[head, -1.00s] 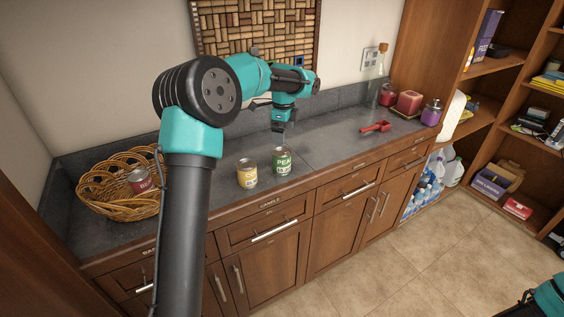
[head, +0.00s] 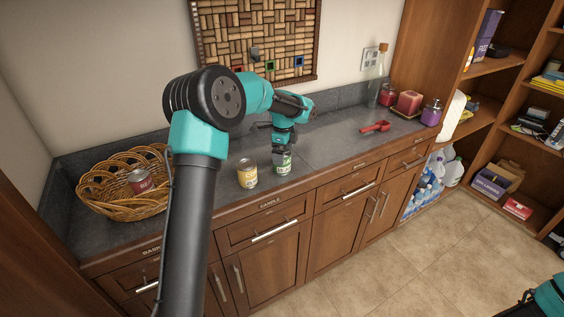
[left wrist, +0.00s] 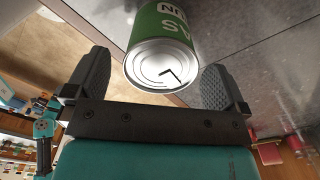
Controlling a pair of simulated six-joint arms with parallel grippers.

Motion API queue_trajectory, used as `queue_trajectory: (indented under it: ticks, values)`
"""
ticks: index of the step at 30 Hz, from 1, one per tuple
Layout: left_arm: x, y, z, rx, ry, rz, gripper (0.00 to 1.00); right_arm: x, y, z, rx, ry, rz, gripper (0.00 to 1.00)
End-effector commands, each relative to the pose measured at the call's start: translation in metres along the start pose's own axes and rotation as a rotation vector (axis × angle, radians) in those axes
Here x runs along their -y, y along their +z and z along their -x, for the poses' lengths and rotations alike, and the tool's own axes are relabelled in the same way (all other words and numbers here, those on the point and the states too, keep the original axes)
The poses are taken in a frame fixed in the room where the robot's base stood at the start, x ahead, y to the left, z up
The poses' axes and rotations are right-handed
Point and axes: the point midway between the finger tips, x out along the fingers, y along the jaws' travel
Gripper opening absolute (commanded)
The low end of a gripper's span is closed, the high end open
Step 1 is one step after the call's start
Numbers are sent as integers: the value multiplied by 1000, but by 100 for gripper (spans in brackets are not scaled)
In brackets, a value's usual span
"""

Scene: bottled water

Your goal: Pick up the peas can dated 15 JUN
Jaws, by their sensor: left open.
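The green peas can (head: 283,168) stands upright on the counter near its front edge. My left gripper (head: 283,150) is right over the can. In the left wrist view, its open fingers are on either side of the can, with a gap visible beside the lid. My right gripper is not in view.
A yellow-labelled can (head: 247,173) stands just left of the peas can. A wicker basket (head: 100,190) holds a red can (head: 140,181). A red scoop (head: 375,127) lies farther right, with a bottle and candles beyond. The counter between is clear.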

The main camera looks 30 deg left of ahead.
Motion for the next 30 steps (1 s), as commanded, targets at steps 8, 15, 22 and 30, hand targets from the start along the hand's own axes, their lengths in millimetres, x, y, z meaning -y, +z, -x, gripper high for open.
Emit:
queue_trajectory:
  ticks: [8, 15, 22, 30]
  values:
    - [0, 2, -37, 0, 2, 0, 100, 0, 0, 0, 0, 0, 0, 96]
    - [0, 1, -41, 0, 0, 0, 100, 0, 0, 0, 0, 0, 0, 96]
    - [0, 1, -41, 0, 0, 0, 100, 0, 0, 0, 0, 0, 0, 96]
    - [0, 2, -41, 0, 0, 0, 82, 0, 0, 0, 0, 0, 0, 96]
